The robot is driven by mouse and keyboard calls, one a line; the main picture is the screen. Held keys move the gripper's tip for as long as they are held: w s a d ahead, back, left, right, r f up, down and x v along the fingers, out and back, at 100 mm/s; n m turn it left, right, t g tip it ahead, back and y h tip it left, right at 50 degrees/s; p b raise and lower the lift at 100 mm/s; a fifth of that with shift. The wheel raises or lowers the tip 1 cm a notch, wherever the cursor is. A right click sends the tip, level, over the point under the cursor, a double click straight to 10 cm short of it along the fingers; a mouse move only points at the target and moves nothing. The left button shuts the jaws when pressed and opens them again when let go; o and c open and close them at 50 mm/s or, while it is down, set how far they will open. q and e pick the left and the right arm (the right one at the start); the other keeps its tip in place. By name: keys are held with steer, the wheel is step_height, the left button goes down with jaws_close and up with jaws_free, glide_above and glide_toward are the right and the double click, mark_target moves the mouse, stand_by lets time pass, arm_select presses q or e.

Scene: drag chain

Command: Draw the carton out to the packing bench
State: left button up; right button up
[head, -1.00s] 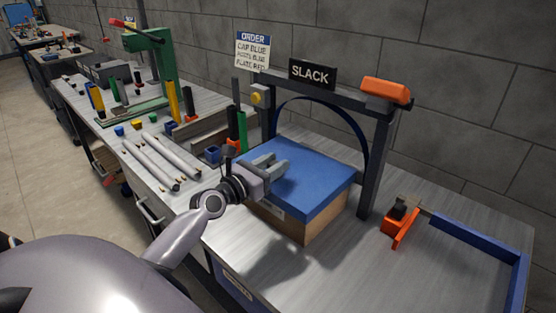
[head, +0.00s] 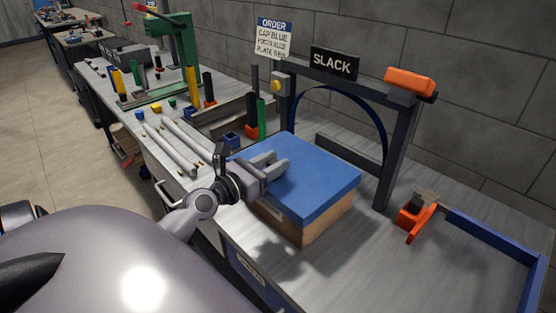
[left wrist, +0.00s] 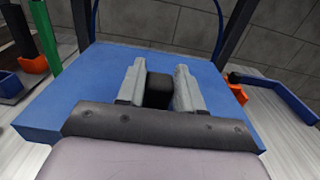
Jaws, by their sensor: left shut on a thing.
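The carton (head: 322,222) is a brown box with a flat blue top (head: 325,185). It sits on the grey bench top in front of a dark arch frame signed SLACK (head: 334,63). My left gripper (head: 278,166) reaches over the carton's near left side. In the left wrist view, its fingers (left wrist: 160,68) are shut on a small black block (left wrist: 158,92) on the blue top. The block's base is hidden by the gripper. My right gripper is not in view.
An orange clamp-like piece (head: 414,218) and a blue rail (head: 493,240) stand to the right of the arch. Pale rods (head: 172,150), bins and a green press (head: 172,50) are at the left.

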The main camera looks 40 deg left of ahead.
arm_select(q)
steer(key=shift+s+a+f, duration=0.1)
steer(key=shift+s, duration=1)
steer(key=s+b, duration=0.1)
steer(key=s, duration=0.4)
steer(key=shift+s+a+b, duration=0.15)
steer(key=shift+a+b, duration=0.05)
steer(key=shift+b, duration=0.15)
steer(key=o, duration=1.1)
steer(key=shift+o, duration=0.2)
steer(key=s+b, duration=0.3)
steer(key=s, duration=0.4)
steer(key=shift+a, duration=0.3)
